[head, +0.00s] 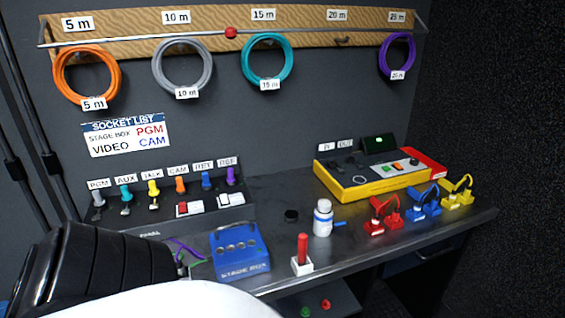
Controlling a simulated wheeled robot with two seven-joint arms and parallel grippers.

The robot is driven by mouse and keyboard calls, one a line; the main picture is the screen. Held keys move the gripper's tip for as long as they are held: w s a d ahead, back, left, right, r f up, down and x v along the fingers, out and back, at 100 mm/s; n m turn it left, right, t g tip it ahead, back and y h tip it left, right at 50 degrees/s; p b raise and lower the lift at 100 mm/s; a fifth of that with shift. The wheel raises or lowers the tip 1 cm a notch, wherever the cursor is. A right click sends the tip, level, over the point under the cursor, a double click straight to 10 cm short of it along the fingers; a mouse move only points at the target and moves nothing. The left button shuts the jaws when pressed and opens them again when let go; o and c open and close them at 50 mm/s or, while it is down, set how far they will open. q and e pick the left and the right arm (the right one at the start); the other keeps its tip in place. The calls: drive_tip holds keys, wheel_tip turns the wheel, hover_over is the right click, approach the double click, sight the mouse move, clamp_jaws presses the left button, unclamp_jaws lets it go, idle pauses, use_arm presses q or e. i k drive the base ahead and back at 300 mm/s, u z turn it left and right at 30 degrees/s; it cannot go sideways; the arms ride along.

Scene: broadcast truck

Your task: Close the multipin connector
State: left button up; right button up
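I cannot tell for certain which thing is the multipin connector. Red (384,217), blue (423,203) and yellow (457,193) connector-like pieces with raised loops or levers stand in a row at the right of the bench; whether any is open or shut is too small to tell. A blue stage box (240,252) with round sockets on top sits at the front of the bench, with thin purple and green cables at its left. Black and white parts of my own arm fill the lower left and hide the bench there. Neither gripper shows.
A yellow and red device (358,188) stands at the back right. A labelled socket panel (150,204) is left; coiled cables hang above. The bench's front edge (400,246) is near.

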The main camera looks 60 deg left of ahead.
sight(323, 214)
drive_tip(key=u, duration=1.65)
drive_tip(key=i, duration=0.5)
drive_tip(key=z, duration=0.05)
